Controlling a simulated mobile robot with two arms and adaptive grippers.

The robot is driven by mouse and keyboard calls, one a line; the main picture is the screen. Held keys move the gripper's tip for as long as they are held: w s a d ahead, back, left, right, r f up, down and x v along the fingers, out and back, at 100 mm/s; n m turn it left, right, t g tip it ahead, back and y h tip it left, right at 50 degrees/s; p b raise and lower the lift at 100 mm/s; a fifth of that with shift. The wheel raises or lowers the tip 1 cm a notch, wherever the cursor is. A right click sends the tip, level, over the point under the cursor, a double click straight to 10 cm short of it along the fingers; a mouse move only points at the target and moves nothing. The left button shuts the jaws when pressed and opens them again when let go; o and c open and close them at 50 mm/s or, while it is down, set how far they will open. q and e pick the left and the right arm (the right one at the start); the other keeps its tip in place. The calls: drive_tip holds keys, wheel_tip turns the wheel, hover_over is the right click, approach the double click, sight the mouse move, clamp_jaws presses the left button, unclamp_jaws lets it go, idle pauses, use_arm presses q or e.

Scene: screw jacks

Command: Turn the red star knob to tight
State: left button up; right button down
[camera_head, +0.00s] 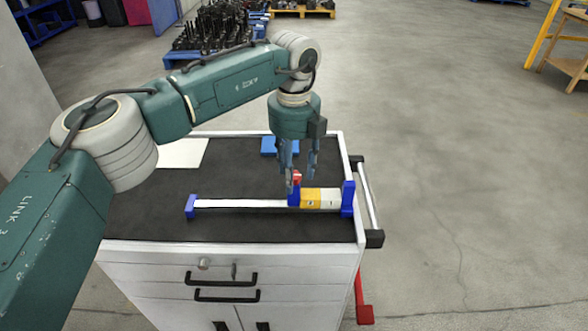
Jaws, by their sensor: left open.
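The red star knob (297,177) sits on top of a blue slider (294,199) and is partly covered by my fingers. The slider is on a pale rail (240,204) between a blue left end (191,207) and a taller blue right end (348,198). A yellow block (312,199) and a white block (331,199) lie between the slider and the right end. My left gripper (298,168) points down over the knob, open, with its fingers on either side of it; I cannot tell whether they touch it. My right gripper is out of view.
The rail lies on the black top (240,229) of a white drawer cart. A blue item (270,146) and a white sheet (182,153) lie behind it. The cart has a side handle (368,200). Open floor is to the right.

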use_arm(q)
drive_tip(key=c, duration=1.1)
drive_tip(key=shift+f+m, duration=0.1)
drive_tip(key=shift+m, duration=0.2)
drive_tip(key=shift+c, duration=0.2)
drive_tip(key=m, duration=0.4)
drive_tip(key=shift+b, duration=0.3)
drive_tip(key=m, duration=0.5)
drive_tip(key=shift+a, duration=0.1)
drive_tip(key=m, duration=0.7)
drive_tip(key=shift+w+a, duration=0.1)
drive_tip(key=m, duration=0.3)
drive_tip(key=shift+w+m+p, duration=0.1)
drive_tip(key=shift+m+p, duration=0.3)
drive_tip(key=shift+w+a+m, duration=0.1)
drive_tip(key=shift+a+m, duration=0.05)
drive_tip(key=shift+m, duration=1.45)
